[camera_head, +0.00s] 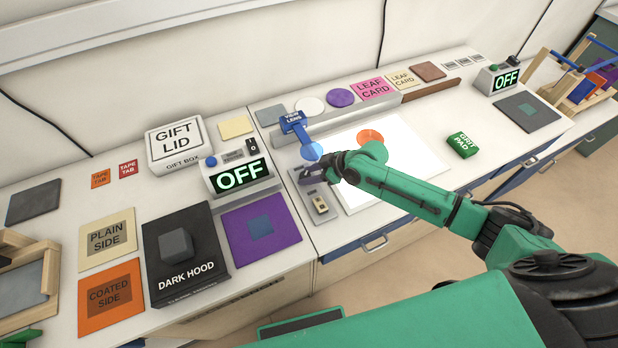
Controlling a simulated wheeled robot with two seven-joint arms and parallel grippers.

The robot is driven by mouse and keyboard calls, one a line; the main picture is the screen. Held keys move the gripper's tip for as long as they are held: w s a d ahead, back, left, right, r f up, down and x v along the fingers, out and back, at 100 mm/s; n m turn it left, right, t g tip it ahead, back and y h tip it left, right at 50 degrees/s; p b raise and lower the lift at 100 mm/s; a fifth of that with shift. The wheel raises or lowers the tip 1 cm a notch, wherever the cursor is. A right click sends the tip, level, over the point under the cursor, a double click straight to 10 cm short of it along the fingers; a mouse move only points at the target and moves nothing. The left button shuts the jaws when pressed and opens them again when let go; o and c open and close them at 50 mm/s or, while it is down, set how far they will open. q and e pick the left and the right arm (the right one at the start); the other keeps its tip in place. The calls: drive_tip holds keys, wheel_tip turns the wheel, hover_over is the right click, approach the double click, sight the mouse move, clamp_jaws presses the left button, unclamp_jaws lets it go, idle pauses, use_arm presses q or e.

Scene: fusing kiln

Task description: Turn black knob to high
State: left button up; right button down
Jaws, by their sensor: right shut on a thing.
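My right arm reaches in from the right. Its dark gripper (314,172) is low over the upper end of a narrow grey control panel (323,215) at the front left of the white light surface. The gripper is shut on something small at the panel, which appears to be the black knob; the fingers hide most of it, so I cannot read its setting. A small beige switch (320,203) shows on the panel just below the gripper. My left gripper is not in view.
A blue view lens (292,121) stands right behind the gripper. A white box reading OFF (238,176) is left, another OFF box (505,79) far right. The dark hood (185,258) and purple mat (238,225) lie left. The light surface (360,140) has some bare room.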

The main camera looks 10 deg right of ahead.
idle(0.4)
drive_tip(key=shift+c, duration=2.1)
unclamp_jaws()
